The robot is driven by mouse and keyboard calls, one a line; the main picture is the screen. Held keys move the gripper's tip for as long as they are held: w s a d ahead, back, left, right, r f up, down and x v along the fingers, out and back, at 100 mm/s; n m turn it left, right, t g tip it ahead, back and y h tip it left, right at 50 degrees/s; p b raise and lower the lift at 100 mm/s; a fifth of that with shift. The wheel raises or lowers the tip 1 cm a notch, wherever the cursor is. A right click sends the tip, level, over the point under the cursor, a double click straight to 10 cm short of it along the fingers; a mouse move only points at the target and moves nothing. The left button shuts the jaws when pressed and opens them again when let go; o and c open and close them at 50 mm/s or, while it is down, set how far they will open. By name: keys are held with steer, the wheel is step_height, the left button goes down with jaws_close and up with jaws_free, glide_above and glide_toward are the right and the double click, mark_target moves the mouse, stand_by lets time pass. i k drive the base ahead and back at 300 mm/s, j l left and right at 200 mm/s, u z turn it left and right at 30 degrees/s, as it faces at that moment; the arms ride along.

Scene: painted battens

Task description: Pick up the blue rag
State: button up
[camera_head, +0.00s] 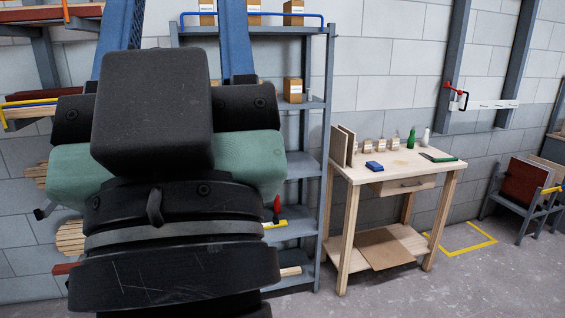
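A small blue item (374,165), by its colour the blue rag, lies on top of the wooden workbench (407,173), left of its middle near the front edge. It looks like a small folded block. My own arm links, black and green, fill the left part of the view at close range. My gripper's fingertips do not show in this view, so I cannot see what they hold.
A grey shelf (327,150) stands left of the bench. Floor (400,290) before the bench is clear.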

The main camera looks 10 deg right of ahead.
mark_target(375, 167)
steer(key=i+l+z, duration=0.7)
steer(key=i, duration=0.2)
steer(key=i+z, duration=0.35)
steer(key=i, duration=0.15)
steer(key=i+z, duration=0.1)
steer(key=i, duration=1.9)
